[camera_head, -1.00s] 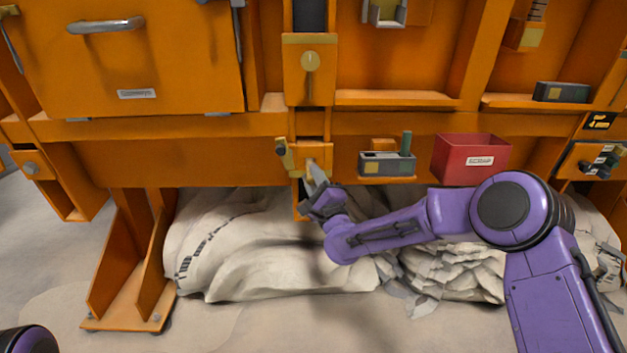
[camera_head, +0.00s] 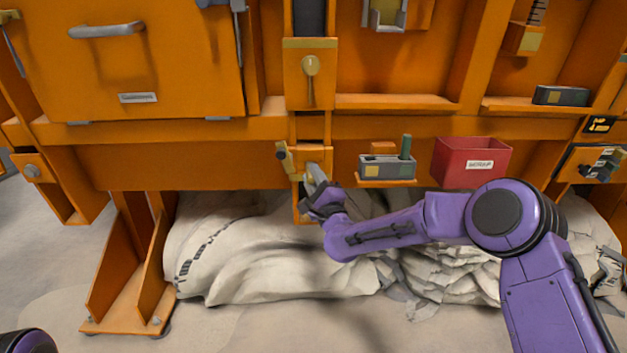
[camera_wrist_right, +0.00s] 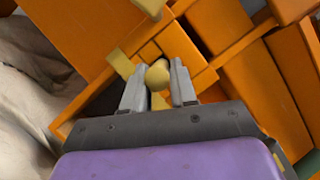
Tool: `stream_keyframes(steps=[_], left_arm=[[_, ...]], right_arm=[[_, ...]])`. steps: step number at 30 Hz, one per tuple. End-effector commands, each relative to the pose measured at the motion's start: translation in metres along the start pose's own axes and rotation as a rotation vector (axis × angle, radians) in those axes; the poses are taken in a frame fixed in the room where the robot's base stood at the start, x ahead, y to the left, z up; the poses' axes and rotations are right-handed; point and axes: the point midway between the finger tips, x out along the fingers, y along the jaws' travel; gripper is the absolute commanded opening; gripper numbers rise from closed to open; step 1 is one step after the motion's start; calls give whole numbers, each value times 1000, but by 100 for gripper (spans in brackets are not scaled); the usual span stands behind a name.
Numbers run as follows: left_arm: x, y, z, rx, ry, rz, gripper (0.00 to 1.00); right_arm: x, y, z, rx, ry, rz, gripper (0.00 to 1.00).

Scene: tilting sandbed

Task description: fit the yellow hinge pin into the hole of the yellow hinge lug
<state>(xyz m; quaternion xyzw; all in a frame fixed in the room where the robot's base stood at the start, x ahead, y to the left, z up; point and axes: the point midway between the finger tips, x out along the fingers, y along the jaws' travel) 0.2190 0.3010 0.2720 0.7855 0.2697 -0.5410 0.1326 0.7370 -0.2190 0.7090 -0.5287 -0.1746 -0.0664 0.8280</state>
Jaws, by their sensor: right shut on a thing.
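The yellow hinge pin shows its rounded end (camera_wrist_right: 157,77) between the fingers of my right gripper (camera_wrist_right: 158,88) in the right wrist view. The gripper is shut on it. In the head view my right gripper (camera_head: 316,182) is at the small orange bracket under the cross beam, and the pin is mostly hidden there. A yellow part (camera_head: 285,157), which seems to be the hinge lug, stands just left of the fingers; a yellow strip (camera_wrist_right: 120,64) shows left of them in the wrist view. I cannot see the hole, or whether the pin is in it. My left gripper is out of view.
A small grey block holder (camera_head: 387,166) with a green peg and a red bin (camera_head: 470,160) stand on the right. A yellow knob (camera_head: 310,66) is on the plate above. Pale sacks (camera_head: 260,250) lie below, and an orange leg (camera_head: 130,270) stands left.

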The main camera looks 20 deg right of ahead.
Motion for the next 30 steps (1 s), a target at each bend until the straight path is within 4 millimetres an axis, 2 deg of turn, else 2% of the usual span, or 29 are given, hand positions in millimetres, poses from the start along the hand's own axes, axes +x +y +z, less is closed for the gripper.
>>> stream_keyframes(steps=[21, 30], left_arm=[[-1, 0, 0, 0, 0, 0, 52], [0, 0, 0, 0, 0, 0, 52]], right_arm=[[13, -1, -5, 0, -1, -2, 0], [6, -2, -2, 0, -1, -4, 0]])
